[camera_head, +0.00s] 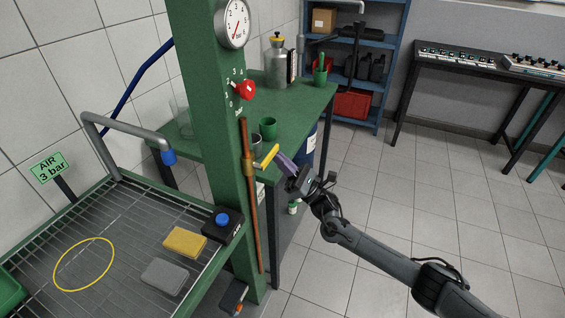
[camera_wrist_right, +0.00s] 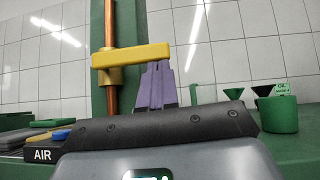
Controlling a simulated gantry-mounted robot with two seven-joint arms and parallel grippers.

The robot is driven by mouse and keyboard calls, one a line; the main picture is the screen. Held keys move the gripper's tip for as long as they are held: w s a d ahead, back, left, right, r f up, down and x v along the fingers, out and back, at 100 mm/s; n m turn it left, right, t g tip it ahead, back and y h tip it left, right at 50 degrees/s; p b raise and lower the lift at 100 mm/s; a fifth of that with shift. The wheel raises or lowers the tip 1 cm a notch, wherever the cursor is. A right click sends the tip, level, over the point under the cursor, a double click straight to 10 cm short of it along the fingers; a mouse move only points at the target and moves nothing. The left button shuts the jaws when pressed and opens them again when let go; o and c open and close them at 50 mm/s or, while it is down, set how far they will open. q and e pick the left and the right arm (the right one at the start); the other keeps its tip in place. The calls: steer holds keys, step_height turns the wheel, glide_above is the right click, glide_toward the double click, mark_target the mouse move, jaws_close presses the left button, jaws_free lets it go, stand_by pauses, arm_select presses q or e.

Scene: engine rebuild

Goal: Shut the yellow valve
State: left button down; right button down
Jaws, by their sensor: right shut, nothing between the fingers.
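The yellow valve lever (camera_head: 267,156) sticks out sideways from a brass valve body on a vertical copper pipe (camera_head: 252,215), beside the green post. In the right wrist view the lever (camera_wrist_right: 135,55) lies level, across the copper pipe (camera_wrist_right: 111,95). My right gripper (camera_head: 280,156) is shut and empty, its purple fingers close to the lever's free end. In the wrist view the fingertips (camera_wrist_right: 157,67) are just under the lever's right part; I cannot tell whether they touch it. My left gripper is not in view.
The green post (camera_head: 205,90) carries a gauge (camera_head: 232,24) and a red knob (camera_head: 244,90). A green cup (camera_head: 268,128) stands on the green bench behind the lever. A black box with a blue button (camera_head: 222,221) sits left of the pipe.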

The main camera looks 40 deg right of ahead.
steer(key=shift+r, duration=0.1)
steer(key=w+a+f+b+v, duration=0.1)
steer(key=f+b+v, duration=0.1)
steer(key=v, duration=1.1)
steer(key=shift+w, duration=0.35)
steer(key=shift+a+f, duration=0.1)
steer(key=shift+a, duration=0.05)
